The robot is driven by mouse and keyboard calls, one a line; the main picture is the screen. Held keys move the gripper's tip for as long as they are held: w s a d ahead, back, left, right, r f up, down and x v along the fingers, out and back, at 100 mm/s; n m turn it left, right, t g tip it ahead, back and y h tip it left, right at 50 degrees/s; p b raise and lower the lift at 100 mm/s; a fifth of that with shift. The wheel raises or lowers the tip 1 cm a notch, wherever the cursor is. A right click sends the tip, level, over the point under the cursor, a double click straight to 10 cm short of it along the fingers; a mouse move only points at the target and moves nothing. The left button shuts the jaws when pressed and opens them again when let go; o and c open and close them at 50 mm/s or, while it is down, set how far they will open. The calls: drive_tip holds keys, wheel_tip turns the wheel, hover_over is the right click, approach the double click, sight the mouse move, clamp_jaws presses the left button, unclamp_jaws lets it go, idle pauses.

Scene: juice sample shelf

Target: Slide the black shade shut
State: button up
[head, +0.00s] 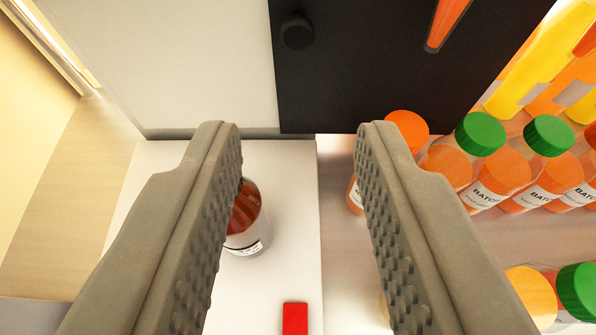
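The black shade (370,65) is a flat dark panel at the top centre, with a round black knob (297,31) near its upper left and an orange strip (447,22) at its right. Its left edge meets a pale grey panel (190,60). To its right, bottles show uncovered. My gripper (290,140) is open and empty, its two grey ridged fingers wide apart below the shade. The knob lies beyond the fingertips, higher in the picture. Whether the fingertips touch anything cannot be told.
A bottle with dark red-brown contents (245,220) stands on a white surface (285,185) between the fingers, partly behind the left one. A red block (295,318) lies nearer. Several orange juice bottles with green caps (480,133) crowd the right. A wooden strip (70,190) runs at left.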

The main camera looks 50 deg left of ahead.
drive_tip(key=shift+s+d+r, duration=0.15)
drive_tip(key=shift+s+d, duration=0.1)
clamp_jaws()
drive_tip(key=m+t+y, duration=0.1)
drive_tip(key=m+y, duration=0.2)
drive_tip(key=m, duration=1)
approach(325, 5)
drive_tip(key=shift+x, duration=2.5)
